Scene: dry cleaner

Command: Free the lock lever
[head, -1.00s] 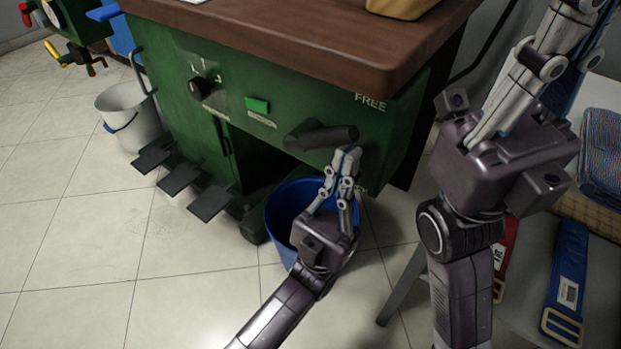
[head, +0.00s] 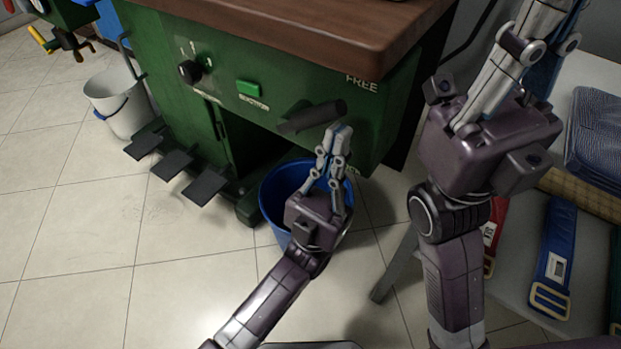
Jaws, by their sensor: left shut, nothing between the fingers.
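The lock lever (head: 313,117) is a dark cylindrical bar on the front of the green cabinet (head: 228,148). It tilts up to the right, its free end below the word FREE (head: 361,84). A second pale label under it is mostly hidden by my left gripper. My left gripper (head: 336,132) is shut and empty, its fingertips just under the lever's right end. I cannot tell whether they touch it. My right gripper (head: 540,35) is large and close at the right, pointing up. Its fingertips reach the top edge, so its opening is unclear.
A blue bucket (head: 275,205) stands behind my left gripper under the cabinet. Black pedals (head: 172,164) stick out at its foot, with a white bucket (head: 117,105) farther left. A bench at right holds a blue strap (head: 556,240) and folded cloth (head: 598,140).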

